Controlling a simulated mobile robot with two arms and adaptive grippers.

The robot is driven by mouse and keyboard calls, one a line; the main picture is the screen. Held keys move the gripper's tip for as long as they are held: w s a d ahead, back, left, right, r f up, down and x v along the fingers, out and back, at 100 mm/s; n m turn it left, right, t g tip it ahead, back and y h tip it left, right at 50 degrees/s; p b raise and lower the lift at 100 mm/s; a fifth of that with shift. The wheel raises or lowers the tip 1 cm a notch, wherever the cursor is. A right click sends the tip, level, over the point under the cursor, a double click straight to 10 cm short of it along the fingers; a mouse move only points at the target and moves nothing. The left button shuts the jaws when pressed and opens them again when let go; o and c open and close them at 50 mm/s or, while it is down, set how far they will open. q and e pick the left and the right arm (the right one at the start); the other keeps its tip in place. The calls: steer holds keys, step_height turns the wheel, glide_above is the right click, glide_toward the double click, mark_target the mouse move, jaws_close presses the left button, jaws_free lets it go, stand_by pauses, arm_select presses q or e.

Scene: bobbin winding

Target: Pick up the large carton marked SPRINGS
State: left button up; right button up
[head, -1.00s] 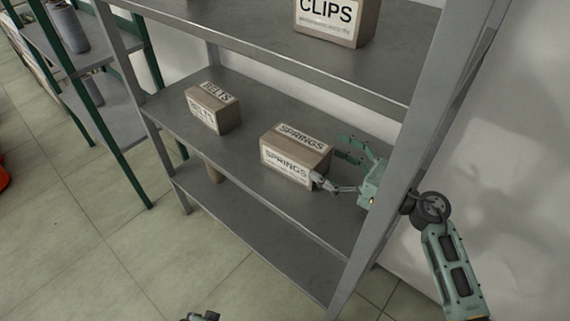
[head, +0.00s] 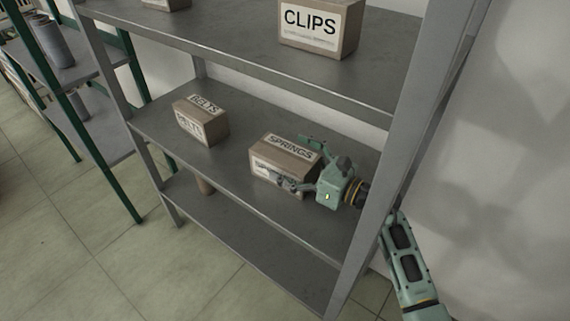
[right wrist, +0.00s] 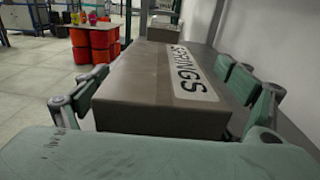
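The SPRINGS carton (head: 268,151), a brown box with white labels on top and front, sits on the middle shelf (head: 235,165) of a grey rack. My right gripper (head: 295,162) is at its right end, with one finger along the front face and one along the back. In the right wrist view the carton (right wrist: 150,80) lies between the spread fingers of my right gripper (right wrist: 165,90), with its near end close to the palm. The gripper is open; firm contact is not visible. The front finger hides part of the front label. My left gripper is out of view.
The BELTS carton (head: 201,122) stands left of the SPRINGS carton on the same shelf. The CLIPS carton (head: 317,28) is on the shelf above. A grey rack post (head: 398,130) stands close to my right arm. Bare shelf lies between the two lower cartons.

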steer(key=c, duration=1.5)
steer(key=shift+r, duration=0.1)
steer(key=shift+r, duration=0.15)
